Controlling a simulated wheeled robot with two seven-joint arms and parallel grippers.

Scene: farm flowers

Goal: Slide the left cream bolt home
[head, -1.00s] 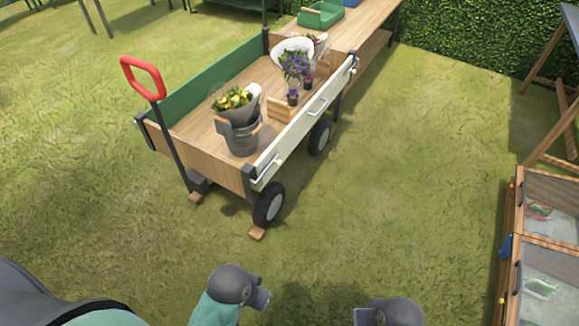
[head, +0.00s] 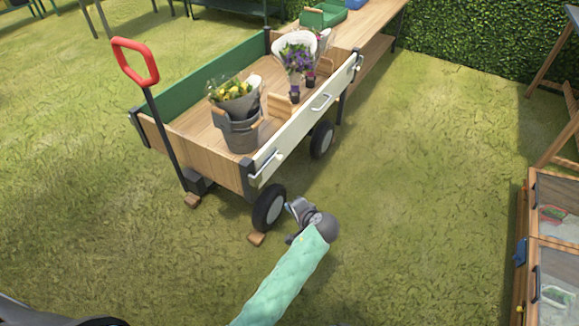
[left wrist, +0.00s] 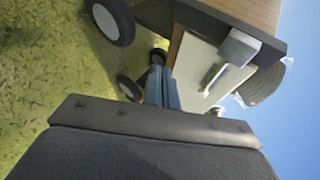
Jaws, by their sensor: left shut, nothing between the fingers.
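The cream side board (head: 306,117) forms the near side of the wooden wagon. The left bolt (head: 267,163) is a small, pale metallic bar at the board's left end, by the dark corner post (head: 246,182). How far it is slid is too small to tell. My left gripper (head: 289,207) is below and slightly right of this bolt, beside the front wheel and apart from the bolt. In the left wrist view its fingers (left wrist: 161,88) are shut and empty, with the cream board (left wrist: 195,65) behind them. My right gripper is out of view.
The front wheel (head: 269,207) stands close to my left gripper. Buckets with flowers (head: 239,130) stand in the wagon. A glazed wooden frame (head: 530,240) is at the right. Grass between is clear.

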